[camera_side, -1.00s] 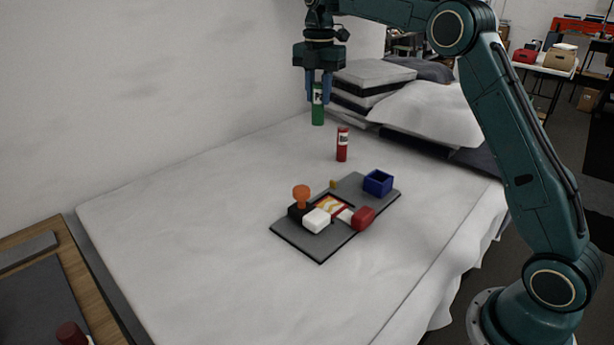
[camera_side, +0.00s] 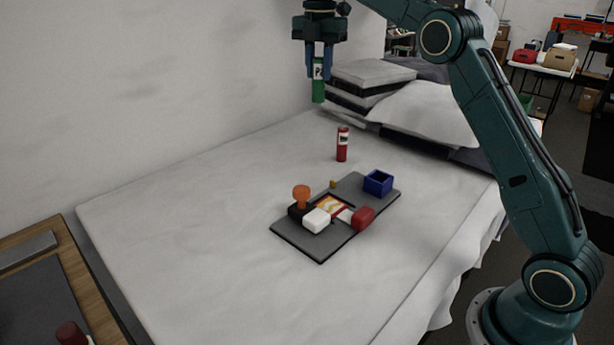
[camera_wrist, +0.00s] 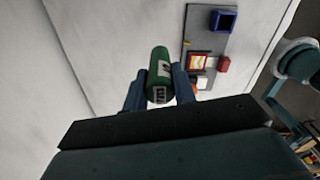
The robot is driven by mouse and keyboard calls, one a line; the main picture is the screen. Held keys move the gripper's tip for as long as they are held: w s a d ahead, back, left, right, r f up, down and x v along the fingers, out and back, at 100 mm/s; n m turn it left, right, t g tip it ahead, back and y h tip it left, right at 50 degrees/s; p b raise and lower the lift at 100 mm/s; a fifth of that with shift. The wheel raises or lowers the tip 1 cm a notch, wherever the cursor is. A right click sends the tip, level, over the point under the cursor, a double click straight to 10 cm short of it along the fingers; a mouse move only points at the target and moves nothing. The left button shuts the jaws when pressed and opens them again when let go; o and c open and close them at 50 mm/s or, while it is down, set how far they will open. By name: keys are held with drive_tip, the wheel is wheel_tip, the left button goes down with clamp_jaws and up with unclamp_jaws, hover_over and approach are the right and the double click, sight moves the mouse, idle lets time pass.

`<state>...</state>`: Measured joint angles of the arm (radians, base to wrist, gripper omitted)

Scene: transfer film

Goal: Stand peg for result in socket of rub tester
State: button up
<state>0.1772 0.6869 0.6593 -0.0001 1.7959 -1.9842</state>
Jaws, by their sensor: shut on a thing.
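A green peg (camera_side: 318,92) with a white label is held upright in my gripper (camera_side: 319,72), high above the far end of the white-covered surface. In the wrist view the green peg (camera_wrist: 160,66) sits between the two blue fingers of my gripper (camera_wrist: 158,88). A red peg (camera_side: 342,146) with a white label stands upright on the surface, below and right of the gripper. The rub tester (camera_side: 322,250) is a grey board nearer the camera. At its right end is an open blue square holder (camera_side: 378,183), apparently empty; I cannot tell whether it is the socket.
The board carries an orange knob (camera_side: 301,193), a white block (camera_side: 317,220), a red block (camera_side: 363,217), a small yellow post (camera_side: 333,184) and a coloured picture. Stacked cushions (camera_side: 365,85) and a pillow (camera_side: 425,112) lie behind. The left of the surface is clear.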

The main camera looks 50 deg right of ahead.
idle(0.4)
drive_tip(key=shift+s+d+r, duration=0.25)
drive_tip(key=shift+s+r, duration=0.1)
drive_tip(key=shift+s, duration=0.3)
drive_tip(key=s+d, duration=0.2)
drive_tip(key=s, duration=1.3)
drive_tip(key=shift+s+d+r, duration=0.2)
drive_tip(key=shift+s+r, duration=0.05)
drive_tip(key=shift+r, duration=0.15)
wheel_tip(320, 180, down, 16)
drive_tip(key=shift+r, duration=0.15)
drive_tip(key=shift+f, duration=2.15)
